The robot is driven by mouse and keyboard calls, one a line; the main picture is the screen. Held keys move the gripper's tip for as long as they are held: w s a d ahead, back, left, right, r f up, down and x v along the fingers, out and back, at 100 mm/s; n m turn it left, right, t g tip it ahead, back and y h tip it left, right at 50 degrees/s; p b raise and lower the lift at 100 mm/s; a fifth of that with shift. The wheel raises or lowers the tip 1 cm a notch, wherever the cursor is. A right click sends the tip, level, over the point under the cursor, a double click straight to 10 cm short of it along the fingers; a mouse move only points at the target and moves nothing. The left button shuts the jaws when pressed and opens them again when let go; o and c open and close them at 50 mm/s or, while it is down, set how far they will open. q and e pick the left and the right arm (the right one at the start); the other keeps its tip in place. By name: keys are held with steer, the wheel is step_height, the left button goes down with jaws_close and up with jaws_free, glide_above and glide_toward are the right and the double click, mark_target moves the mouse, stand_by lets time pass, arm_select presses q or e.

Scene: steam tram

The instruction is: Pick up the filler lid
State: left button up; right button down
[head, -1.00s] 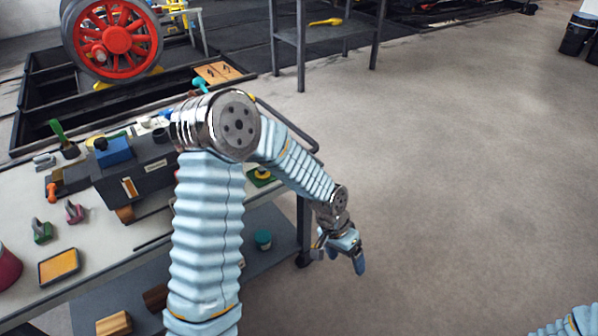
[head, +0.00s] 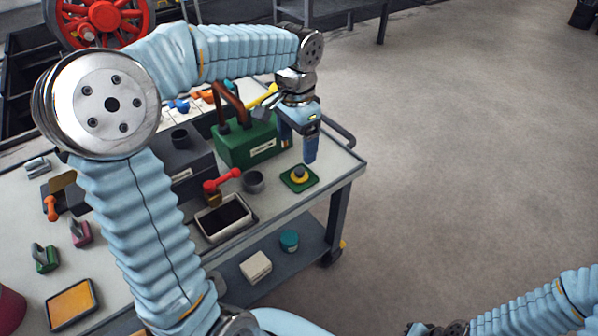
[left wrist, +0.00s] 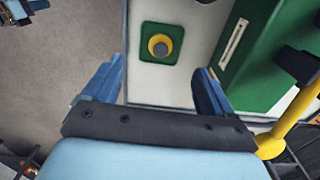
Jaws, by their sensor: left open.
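A round yellow lid with a grey knob (head: 299,174), which looks like the filler lid, sits on a green square pad (head: 312,183) near the right end of the cart top. My left gripper (head: 297,148) is open and empty, pointing down above the cart edge, just above and behind the lid in the head view. In the left wrist view the lid (left wrist: 159,46) lies ahead, between the lines of the two open fingers (left wrist: 160,78) and beyond their tips. Nothing hides the lid. My right arm enters at lower right in the head view; its gripper does not show.
A green box (head: 248,143) with brown pipes and a yellow-handled item stands close behind the left gripper. Floor right of the cart is clear.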

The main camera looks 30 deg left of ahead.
arm_select(q)
glide_above(300, 175)
steer(key=s, duration=0.1)
step_height(300, 175, down, 4)
steer(key=shift+a+f, duration=0.1)
steer(key=f, duration=0.3)
steer(key=w+f, duration=0.1)
steer(key=f, duration=0.1)
steer(key=shift+f, duration=0.25)
steer(key=shift+s, duration=0.1)
steer(key=c, duration=1.2)
steer(key=shift+r, duration=0.1)
